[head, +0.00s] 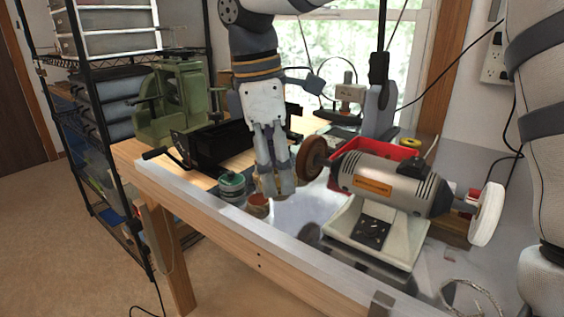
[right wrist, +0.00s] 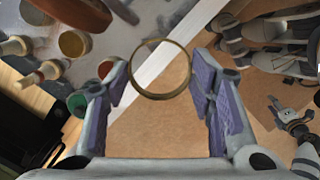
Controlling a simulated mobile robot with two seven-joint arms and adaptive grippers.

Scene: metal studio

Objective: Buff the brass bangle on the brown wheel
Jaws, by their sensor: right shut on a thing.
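My right gripper (head: 272,192) hangs fingers down over the bench, just left of the brown wheel (head: 311,158). In the right wrist view, the brass bangle (right wrist: 134,77), a thin ring, is held at the tips of the purple-padded fingers (right wrist: 162,82), and its open hoop stands out beyond them. The bangle cannot be made out in the head view. The brown wheel sits on the left shaft of the grey bench grinder (head: 392,184); bangle and wheel look apart. What looks like my left gripper (right wrist: 285,113) shows small at the right of the wrist view; its opening is unclear.
A white wheel (head: 487,214) is on the grinder's right end. A green-lidded jar (head: 232,187) and a small brown-topped pot (head: 258,205) stand close to the right gripper. A black machine (head: 212,146) and green press (head: 170,100) are farther left. A red tray (head: 385,148) lies behind the grinder.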

